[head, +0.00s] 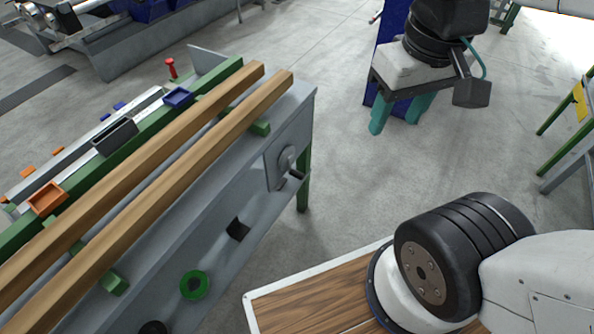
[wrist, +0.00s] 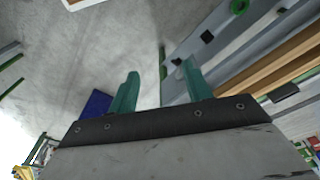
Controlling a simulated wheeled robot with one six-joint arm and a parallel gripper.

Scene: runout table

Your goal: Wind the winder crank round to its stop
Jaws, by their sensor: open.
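The winder crank (head: 285,168) is a grey disc with an arm and a dark handle on a plate on the runout table's side, near its right end. It seems to show as a small dark shape (wrist: 177,62) beside a fingertip in the wrist view, too small to read its angle. My gripper (head: 397,120) has teal fingers, spread apart and empty. In the head view it is to the right of the crank and apart from it. Both fingers (wrist: 160,72) also show in the wrist view. The runout table (head: 215,215) is grey with green legs.
Two long wooden beams (head: 185,140) lie along the table top. A green ring (head: 194,285) and a dark square opening (head: 238,229) are on its side. A blue object (head: 388,45) stands behind my gripper. Open concrete floor (head: 345,180) lies between the table and my gripper.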

